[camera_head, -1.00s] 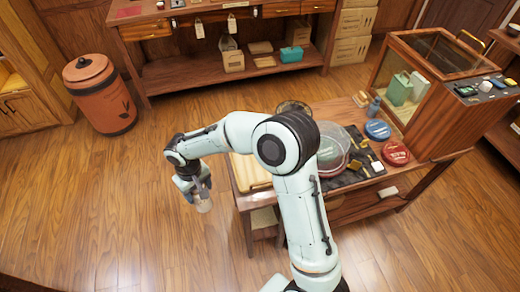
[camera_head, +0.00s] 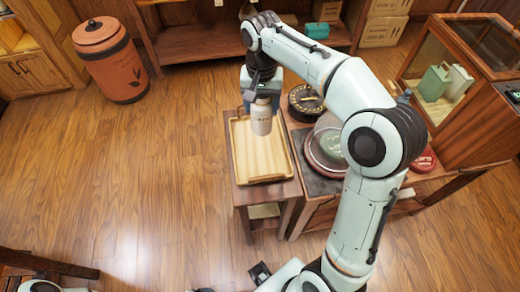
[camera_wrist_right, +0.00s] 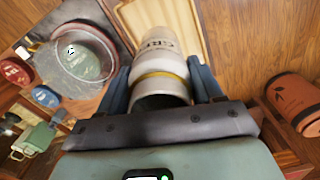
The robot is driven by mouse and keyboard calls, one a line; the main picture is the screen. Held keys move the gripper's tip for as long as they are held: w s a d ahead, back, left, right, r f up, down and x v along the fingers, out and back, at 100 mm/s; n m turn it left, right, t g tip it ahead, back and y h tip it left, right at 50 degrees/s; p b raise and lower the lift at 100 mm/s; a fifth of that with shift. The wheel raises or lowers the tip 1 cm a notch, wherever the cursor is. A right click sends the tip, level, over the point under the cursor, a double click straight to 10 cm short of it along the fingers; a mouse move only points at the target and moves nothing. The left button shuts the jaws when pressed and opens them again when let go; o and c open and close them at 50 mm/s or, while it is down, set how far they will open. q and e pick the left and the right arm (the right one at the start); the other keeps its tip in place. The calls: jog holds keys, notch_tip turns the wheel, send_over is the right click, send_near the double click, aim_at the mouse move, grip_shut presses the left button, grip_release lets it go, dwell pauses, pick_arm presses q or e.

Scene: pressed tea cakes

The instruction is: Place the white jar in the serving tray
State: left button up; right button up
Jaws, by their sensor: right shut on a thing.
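The white jar (camera_head: 262,119) has dark lettering; in the right wrist view (camera_wrist_right: 158,60) it also shows a yellow band. My right gripper (camera_head: 262,97) is shut on it, one blue finger on each side in the right wrist view (camera_wrist_right: 161,84). The jar hangs in front of the pale wooden serving tray (camera_head: 264,165) in the head view, seemingly above it and roughly upright. The gap between jar and tray cannot be measured. The tray also shows beyond the jar in the right wrist view (camera_wrist_right: 187,20). It looks empty where visible. My left gripper is not in view.
The tray lies on a low wooden side table (camera_head: 270,193). Right of it are a round dark tin (camera_head: 306,101) and a large round dish with a clear cover (camera_head: 327,140). A glass-sided cabinet (camera_head: 455,70) stands farther right. A terracotta canister (camera_head: 112,62) stands on the floor, back left.

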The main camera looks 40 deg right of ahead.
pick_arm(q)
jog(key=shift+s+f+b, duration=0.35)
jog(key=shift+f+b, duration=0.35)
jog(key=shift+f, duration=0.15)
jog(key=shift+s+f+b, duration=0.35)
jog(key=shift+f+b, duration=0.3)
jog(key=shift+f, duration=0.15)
pick_arm(e)
notch_tip(320, 180, down, 19)
jog(key=shift+f, duration=0.15)
jog(key=shift+f, duration=0.2)
jog(key=o, duration=1.3)
jog(key=shift+d, duration=0.1)
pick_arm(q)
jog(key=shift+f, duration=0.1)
pick_arm(e)
jog(key=shift+o, duration=0.4)
jog(key=shift+r, duration=0.1)
